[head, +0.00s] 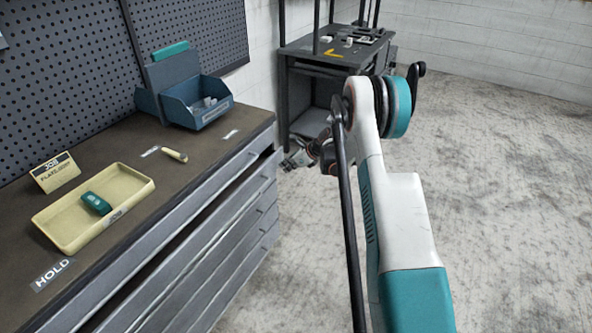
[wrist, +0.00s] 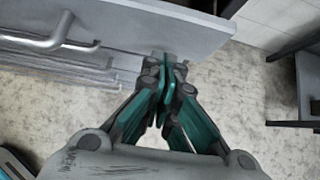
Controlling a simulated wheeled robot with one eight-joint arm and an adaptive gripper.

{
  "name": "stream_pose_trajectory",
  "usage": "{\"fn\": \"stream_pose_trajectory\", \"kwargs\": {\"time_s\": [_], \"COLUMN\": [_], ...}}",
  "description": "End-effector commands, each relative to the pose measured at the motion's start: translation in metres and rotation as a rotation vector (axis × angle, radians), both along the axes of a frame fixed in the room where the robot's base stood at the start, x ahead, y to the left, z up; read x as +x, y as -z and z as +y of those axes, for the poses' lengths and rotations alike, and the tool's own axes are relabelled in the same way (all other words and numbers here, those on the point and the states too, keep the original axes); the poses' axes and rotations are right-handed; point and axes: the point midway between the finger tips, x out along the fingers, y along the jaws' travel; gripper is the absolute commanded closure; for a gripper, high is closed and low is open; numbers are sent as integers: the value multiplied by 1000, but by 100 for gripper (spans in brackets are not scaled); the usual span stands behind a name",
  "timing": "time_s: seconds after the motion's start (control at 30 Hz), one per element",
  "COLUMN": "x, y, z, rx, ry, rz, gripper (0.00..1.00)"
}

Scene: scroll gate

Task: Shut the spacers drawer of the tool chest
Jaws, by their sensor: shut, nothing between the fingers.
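The grey tool chest (head: 262,215) stands at the left in the head view, with several drawer fronts facing right. Its top drawer (head: 225,185) shows a dark gap under the worktop at the far end, so it seems partly out. No drawer label is readable. In the wrist view a drawer front (wrist: 190,28) with a bar handle (wrist: 60,38) crosses the top. My gripper (wrist: 168,68) is shut and empty, its fingertips at the lower edge of that front, right of the handle. I cannot tell whether they touch. In the head view my gripper is partly hidden by my arm.
On the worktop are a cream tray (head: 72,238) with a green item, a yellow-handled tool (head: 174,155) and a blue bin (head: 196,105). A dark workbench (head: 300,80) stands behind. The floor (head: 500,190) at the right is clear.

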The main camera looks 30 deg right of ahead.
Motion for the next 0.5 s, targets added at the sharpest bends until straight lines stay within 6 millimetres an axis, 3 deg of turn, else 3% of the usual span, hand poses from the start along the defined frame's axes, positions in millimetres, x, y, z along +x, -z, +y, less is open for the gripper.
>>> {"fn": "stream_pose_trajectory", "kwargs": {"time_s": [0.5], "x": [10], "y": [-1], "z": [6], "rx": [-1], "ry": [0], "rz": [1], "gripper": [100]}}
